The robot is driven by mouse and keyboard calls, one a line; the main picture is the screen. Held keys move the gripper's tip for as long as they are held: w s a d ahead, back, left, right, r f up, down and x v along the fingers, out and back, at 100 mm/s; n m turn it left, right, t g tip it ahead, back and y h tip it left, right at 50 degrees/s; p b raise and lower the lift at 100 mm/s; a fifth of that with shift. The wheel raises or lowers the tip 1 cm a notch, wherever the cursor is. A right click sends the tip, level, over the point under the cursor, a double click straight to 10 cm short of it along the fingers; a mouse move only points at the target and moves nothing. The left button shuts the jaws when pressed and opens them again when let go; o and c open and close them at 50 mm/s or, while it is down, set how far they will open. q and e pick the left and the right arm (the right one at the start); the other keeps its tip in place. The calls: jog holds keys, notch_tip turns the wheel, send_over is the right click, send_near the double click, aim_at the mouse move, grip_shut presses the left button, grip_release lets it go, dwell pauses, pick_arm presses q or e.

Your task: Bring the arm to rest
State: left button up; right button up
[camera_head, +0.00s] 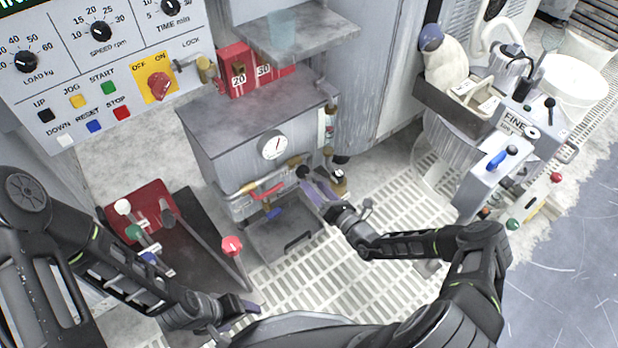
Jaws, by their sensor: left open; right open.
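My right gripper (318,192) is open in the middle of the camera_head view. Its purple-grey fingers are in front of the grey cabinet with the gauge, beside a small brass fitting (339,180). I cannot tell whether they touch anything. My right arm (430,244) reaches in from the lower right, bent at the elbow. My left gripper (236,308) is low in the view, near my own body, and is open. Its fingers are partly hidden. My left arm (105,265) comes in from the left edge, beside a red panel with levers.
A control panel (100,70) stands at upper left. The grey cabinet (225,150) carries a round gauge (273,146) and red weights (237,72). Knobbed levers (232,246) stand near the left arm. A machine marked FINE (497,150) is at right. Grated floor (400,200) lies between.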

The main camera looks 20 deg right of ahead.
jog(key=shift+s, duration=0.25)
dwell(0.3)
